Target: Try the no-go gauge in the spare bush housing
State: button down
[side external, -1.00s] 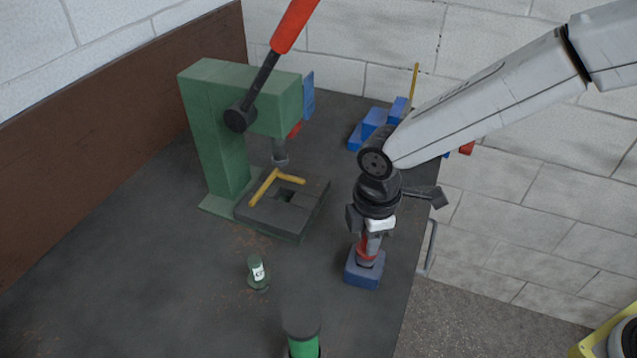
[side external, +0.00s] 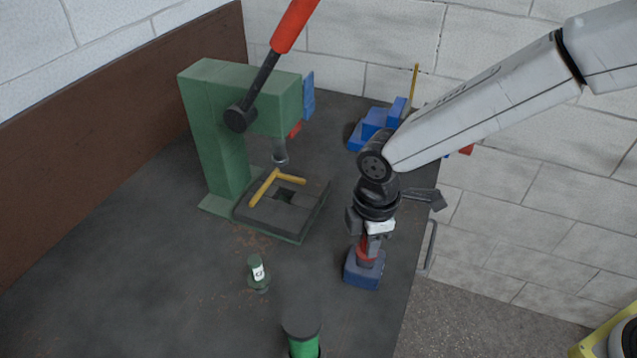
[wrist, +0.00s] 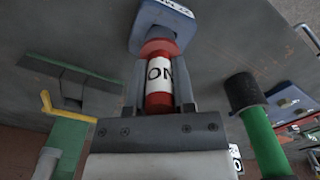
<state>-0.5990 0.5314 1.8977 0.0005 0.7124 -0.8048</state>
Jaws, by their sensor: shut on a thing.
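My gripper (side external: 372,232) is shut on a red gauge with a white band (wrist: 159,82); the letters on the band read "NO" or "ON" sideways. In the side view the gauge (side external: 366,254) stands upright over the blue bush housing (side external: 363,278), which is on the bench near its right edge. The gauge's lower end meets the top of the housing, also in the wrist view (wrist: 152,42). The bore is hidden, so I cannot tell how deep the tip is. A small dark green gauge with a white label (side external: 257,272) stands to the left.
A green press (side external: 222,130) with a red-handled lever stands at the left, with a yellow angle (side external: 264,185) on its bed. Blue blocks (side external: 374,120) are at the back. A green cylinder with a dark top (side external: 302,338) is at the front. Bare bench lies between.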

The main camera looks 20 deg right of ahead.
jog(key=shift+r, duration=0.1)
dwell(0.6)
jog(key=shift+r, duration=3.45)
